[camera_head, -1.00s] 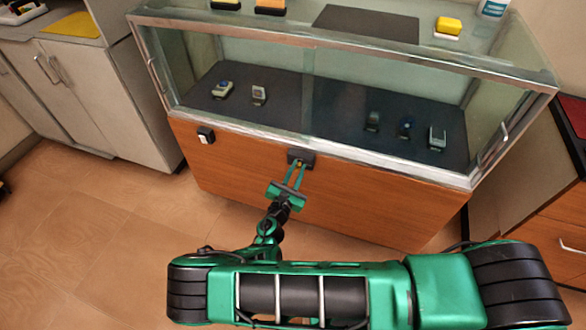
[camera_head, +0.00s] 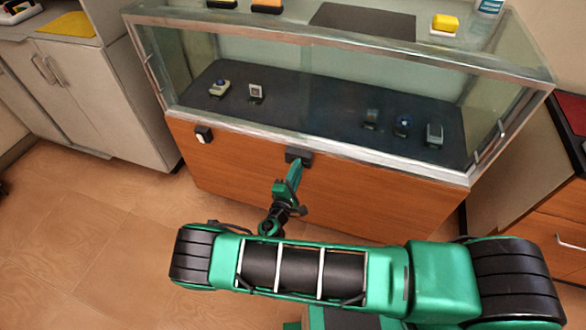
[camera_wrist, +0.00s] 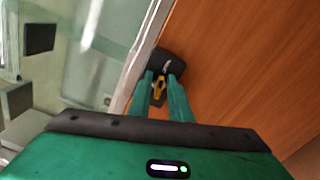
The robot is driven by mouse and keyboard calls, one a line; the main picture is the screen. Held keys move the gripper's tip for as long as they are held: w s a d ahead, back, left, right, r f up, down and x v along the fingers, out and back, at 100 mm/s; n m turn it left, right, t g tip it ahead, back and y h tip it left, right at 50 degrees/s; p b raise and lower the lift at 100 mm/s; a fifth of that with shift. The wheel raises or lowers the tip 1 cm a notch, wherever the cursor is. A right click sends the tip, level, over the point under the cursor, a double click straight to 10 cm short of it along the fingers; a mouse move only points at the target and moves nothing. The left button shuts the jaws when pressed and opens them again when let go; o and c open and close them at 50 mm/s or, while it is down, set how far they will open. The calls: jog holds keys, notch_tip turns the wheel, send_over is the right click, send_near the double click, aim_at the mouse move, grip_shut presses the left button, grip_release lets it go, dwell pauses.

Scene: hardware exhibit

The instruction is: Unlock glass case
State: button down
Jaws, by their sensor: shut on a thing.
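The glass case (camera_head: 350,45) has a metal frame, clear panes and a wooden base (camera_head: 340,190). A black lock block (camera_head: 297,156) sits on the upper front of the base, just below the metal rim; it also shows in the wrist view (camera_wrist: 172,60). My gripper (camera_head: 294,168) is at this block, and in the wrist view its green fingers (camera_wrist: 162,90) are shut on a small yellow key (camera_wrist: 159,85). The key lies against the block's face; how deep it sits is hidden. The gripper is rolled, its body seen edge-on in the head view.
A small black-and-white device (camera_head: 204,135) is fixed at the base's upper left. Several small items stand on the dark shelf (camera_head: 310,120) inside the glass. A grey cabinet (camera_head: 100,100) stands at left, a wooden drawer unit (camera_head: 550,200) at right. Floor (camera_head: 90,230) at left is clear.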

jog(key=shift+f+m, duration=0.2)
jog(key=shift+m, duration=1.6)
jog(key=shift+d+f, duration=0.1)
jog(key=c, duration=1.9)
grip_release()
jog(key=shift+o, duration=0.2)
jog(key=shift+s, duration=0.1)
jog(key=v, duration=1)
jog(key=shift+s, duration=0.25)
